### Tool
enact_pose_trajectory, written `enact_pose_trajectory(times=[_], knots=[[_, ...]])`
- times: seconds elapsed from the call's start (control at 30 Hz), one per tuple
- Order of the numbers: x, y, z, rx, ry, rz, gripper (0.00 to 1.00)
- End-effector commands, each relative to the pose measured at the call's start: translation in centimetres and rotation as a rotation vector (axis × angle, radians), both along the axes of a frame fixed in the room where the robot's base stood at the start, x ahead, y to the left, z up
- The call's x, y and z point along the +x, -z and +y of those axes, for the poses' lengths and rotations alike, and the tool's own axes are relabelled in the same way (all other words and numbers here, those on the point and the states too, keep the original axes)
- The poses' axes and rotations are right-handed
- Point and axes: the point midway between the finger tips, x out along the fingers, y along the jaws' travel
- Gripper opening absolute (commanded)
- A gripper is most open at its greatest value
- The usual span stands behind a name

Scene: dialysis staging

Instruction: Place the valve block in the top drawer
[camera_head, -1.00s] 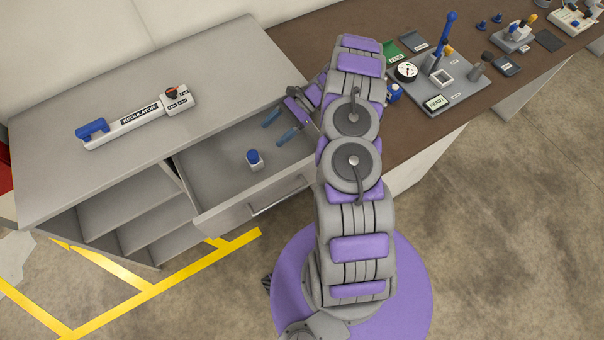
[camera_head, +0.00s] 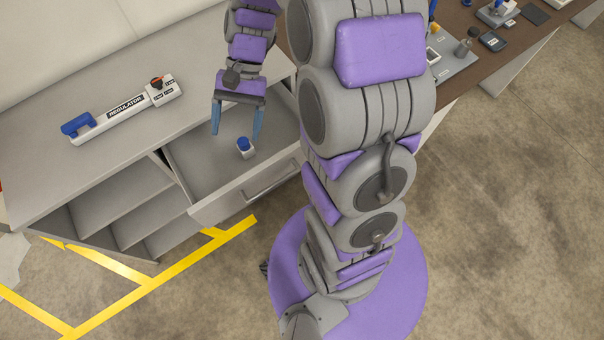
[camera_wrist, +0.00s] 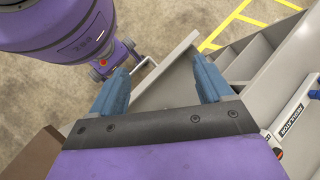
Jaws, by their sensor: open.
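The block does not show in the wrist view.
A regulator (camera_head: 125,106) with a blue end lies on the grey cabinet top (camera_head: 60,160). Open shelves (camera_head: 115,195) are left of the drawer. A brown bench (camera_head: 470,50) with a grey tray and small devices is at the right, partly hidden by my arm.

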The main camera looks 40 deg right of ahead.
Motion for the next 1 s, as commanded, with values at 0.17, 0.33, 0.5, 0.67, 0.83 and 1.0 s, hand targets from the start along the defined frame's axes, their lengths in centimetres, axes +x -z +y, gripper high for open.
enact_pose_trajectory(times=[0.17,0.33,0.5,0.67,0.83,1.0], knots=[[-4.5,-2.5,0.6,-0.08,-0.134,-0.086,0.79],[-8.7,-3.9,0.4,-0.162,-0.252,-0.165,0.79],[-13.0,-4.9,-0.2,-0.239,-0.369,-0.241,0.79],[-16.5,-5.2,-1.3,-0.312,-0.465,-0.306,0.79],[-18.9,-5.1,-2.4,-0.364,-0.533,-0.356,0.79],[-19.9,-5.1,-2.9,-0.385,-0.561,-0.375,0.79]])
